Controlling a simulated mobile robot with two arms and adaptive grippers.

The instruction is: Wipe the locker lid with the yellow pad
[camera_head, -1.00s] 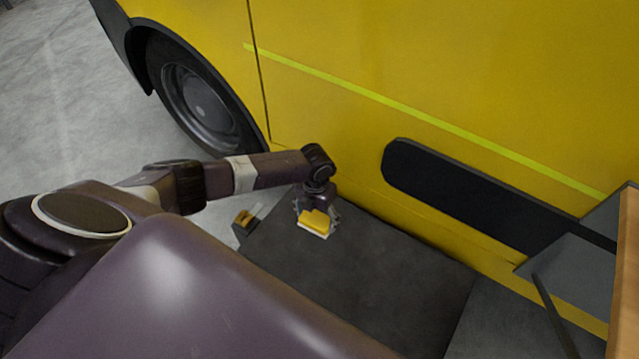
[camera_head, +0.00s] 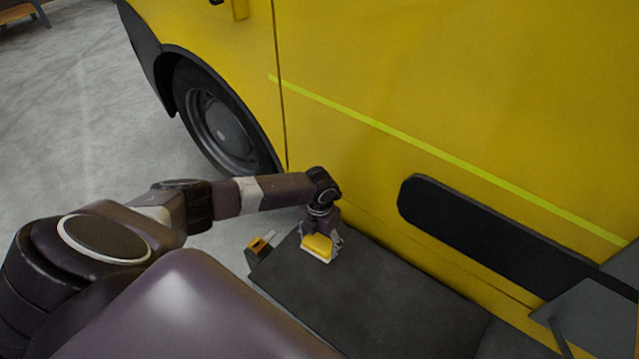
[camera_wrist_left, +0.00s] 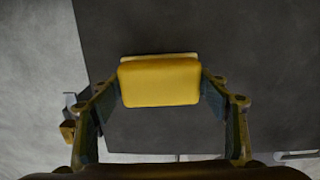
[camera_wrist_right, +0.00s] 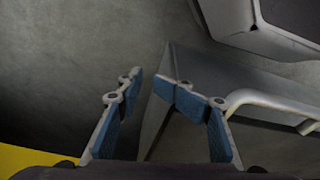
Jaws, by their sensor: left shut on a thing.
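The yellow pad (camera_head: 318,245), with a pale underside layer, is at the far left end of the dark grey locker lid (camera_head: 380,300). My left gripper (camera_head: 321,238) is shut on the pad from above. In the left wrist view the pad (camera_wrist_left: 160,82) sits between both fingertips, over the lid (camera_wrist_left: 240,50) near its edge. Whether its underside touches the lid cannot be told. My right gripper (camera_wrist_right: 147,82) shows only in its own wrist view; its fingers are apart with nothing between them.
The yellow vehicle side (camera_head: 450,90) with a black strip (camera_head: 490,230) rises along the lid's far side. A small yellow-and-dark item (camera_head: 259,246) is beside the lid's left end. A grey panel (camera_head: 590,285) stands at the right. Open concrete floor (camera_head: 80,120) lies at left.

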